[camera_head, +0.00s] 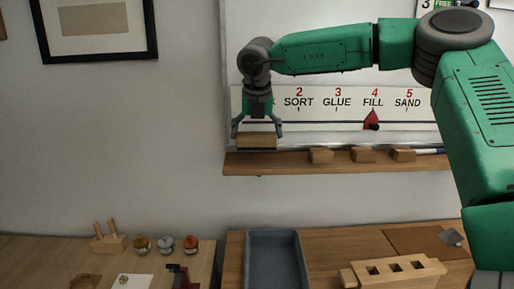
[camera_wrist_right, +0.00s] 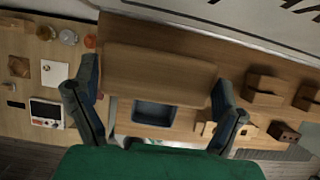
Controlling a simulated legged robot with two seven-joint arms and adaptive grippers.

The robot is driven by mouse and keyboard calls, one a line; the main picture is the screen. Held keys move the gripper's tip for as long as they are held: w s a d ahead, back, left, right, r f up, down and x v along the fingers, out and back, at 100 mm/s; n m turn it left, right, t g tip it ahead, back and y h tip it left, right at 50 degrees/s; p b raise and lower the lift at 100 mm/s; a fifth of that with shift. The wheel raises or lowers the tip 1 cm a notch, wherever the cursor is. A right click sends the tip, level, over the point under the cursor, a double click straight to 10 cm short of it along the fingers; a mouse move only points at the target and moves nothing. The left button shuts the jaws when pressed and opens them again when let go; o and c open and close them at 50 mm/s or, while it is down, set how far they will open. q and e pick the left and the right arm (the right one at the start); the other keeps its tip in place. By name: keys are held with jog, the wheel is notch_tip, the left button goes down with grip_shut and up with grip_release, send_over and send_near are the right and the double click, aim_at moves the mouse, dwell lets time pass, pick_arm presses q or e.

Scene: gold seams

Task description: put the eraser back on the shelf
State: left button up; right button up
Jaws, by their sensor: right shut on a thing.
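The eraser (camera_head: 257,142) is a wooden-looking block between the fingertips of my right gripper (camera_head: 257,131). It is held level over the left end of the wooden shelf (camera_head: 285,167) below the whiteboard. In the right wrist view the eraser (camera_wrist_right: 160,75) spans the space between both fingers of the gripper (camera_wrist_right: 155,92), with the shelf (camera_wrist_right: 135,30) close behind it. I cannot tell whether its underside touches the shelf. My left gripper is not in view.
Several wooden blocks (camera_head: 362,155) and a marker (camera_head: 428,151) sit on the shelf to the right. A red pointer (camera_head: 372,119) is on the board's number strip. Below are a blue-grey tray (camera_head: 274,262) and a block with square holes (camera_head: 397,270) on the bench.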

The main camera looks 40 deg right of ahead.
aim_at(256, 145)
notch_tip(256, 145, down, 4)
jog(key=shift+a, duration=0.15)
jog(key=shift+w+f+p, duration=0.15)
jog(key=shift+w+p, duration=0.05)
jog(key=shift+p, duration=0.1)
jog(key=shift+d, duration=0.25)
jog(key=o, duration=0.7)
jog(key=shift+s+d+f, duration=0.1)
jog(key=shift+s+d, duration=0.05)
jog(key=shift+d, duration=0.1)
jog(key=shift+o, duration=0.2)
jog(key=shift+a, duration=0.1)
jog(key=shift+a+r, duration=0.2)
jog(key=shift+r, duration=0.3)
jog(key=v, duration=1.1)
